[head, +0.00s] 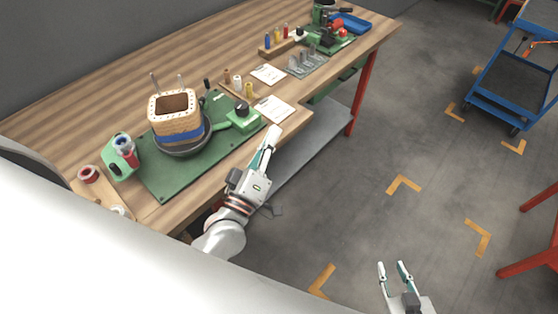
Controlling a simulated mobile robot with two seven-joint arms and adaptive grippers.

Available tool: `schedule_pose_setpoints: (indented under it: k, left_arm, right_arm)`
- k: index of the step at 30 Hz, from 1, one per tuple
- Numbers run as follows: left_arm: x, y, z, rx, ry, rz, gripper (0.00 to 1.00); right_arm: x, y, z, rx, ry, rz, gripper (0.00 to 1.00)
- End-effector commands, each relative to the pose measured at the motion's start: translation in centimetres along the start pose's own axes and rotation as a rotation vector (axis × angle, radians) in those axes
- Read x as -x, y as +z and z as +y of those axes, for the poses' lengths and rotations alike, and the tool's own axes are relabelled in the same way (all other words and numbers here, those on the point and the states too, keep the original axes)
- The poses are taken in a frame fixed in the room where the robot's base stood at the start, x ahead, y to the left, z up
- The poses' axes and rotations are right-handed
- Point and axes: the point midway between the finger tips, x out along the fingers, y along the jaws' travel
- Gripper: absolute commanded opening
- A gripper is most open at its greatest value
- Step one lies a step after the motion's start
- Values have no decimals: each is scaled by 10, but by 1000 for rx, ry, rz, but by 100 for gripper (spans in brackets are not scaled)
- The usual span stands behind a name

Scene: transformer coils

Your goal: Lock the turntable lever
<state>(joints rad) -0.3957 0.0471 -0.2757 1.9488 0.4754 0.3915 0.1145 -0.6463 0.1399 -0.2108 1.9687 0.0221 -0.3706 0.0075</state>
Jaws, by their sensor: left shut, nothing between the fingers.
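A coil with a wooden top frame and a blue band (178,122) stands on a dark round turntable (186,149) on a green baseplate (165,181). A green block with a black knob (242,108) sits at the plate's right end. A thin dark upright handle (206,86) stands behind the coil; I cannot tell which part is the turntable lever. My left gripper (273,133) is shut and empty near the table's front edge, to the right of and below the black knob, apart from it. My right gripper (392,265) is open and empty over the floor at lower right.
A green device with a red part (121,160) stands left of the plate. White papers (274,108), small spools and a grey rack (308,64) lie to the right on the wooden table (75,126).

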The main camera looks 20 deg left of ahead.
Motion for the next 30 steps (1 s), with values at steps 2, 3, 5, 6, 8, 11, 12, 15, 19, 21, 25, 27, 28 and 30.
schedule_pose_setpoints:
  k: [2,3,5,6,8,11,12,15,19,21,25,27,28,30]
  left_arm:
    - [7,11,-7,-48,-8,-42,0]
    - [10,17,-10,-72,-11,-63,0]
    - [15,24,-14,-105,-15,-92,0]
    - [17,28,-16,-125,-18,-109,0]
    - [21,34,-20,-154,-21,-133,0]
    - [27,42,-25,-190,-27,-165,0]
    - [28,44,-26,-201,-28,-174,0]
    - [31,47,-29,-219,-30,-189,0]
    - [32,49,-30,-227,-31,-196,0]
    - [32,49,-30,-227,-31,-196,0]
    - [32,49,-29,-226,-31,-196,0]
    - [32,49,-29,-226,-31,-195,0]
    - [32,49,-29,-225,-31,-195,0]
    - [32,49,-29,-225,-31,-195,0]
  right_arm:
    - [-1,2,0,0,0,-1,27]
    - [-2,3,-1,0,0,-1,27]
    - [-2,4,-1,0,-1,-2,27]
    - [-2,5,-1,0,-1,-2,27]
    - [-3,6,-1,-1,-1,-3,27]
    - [-3,6,-1,-1,-1,-3,27]
    - [-3,7,-1,-1,-1,-3,27]
    - [-3,7,-1,-1,-1,-4,27]
    - [-3,7,-1,-1,-1,-3,27]
    - [-3,7,-1,-1,-1,-4,27]
    - [-3,7,-1,-1,-1,-4,27]
    - [-3,7,-1,-1,-1,-4,27]
    - [-3,7,-1,-1,-1,-3,27]
    - [-3,7,-1,-1,-1,-3,27]
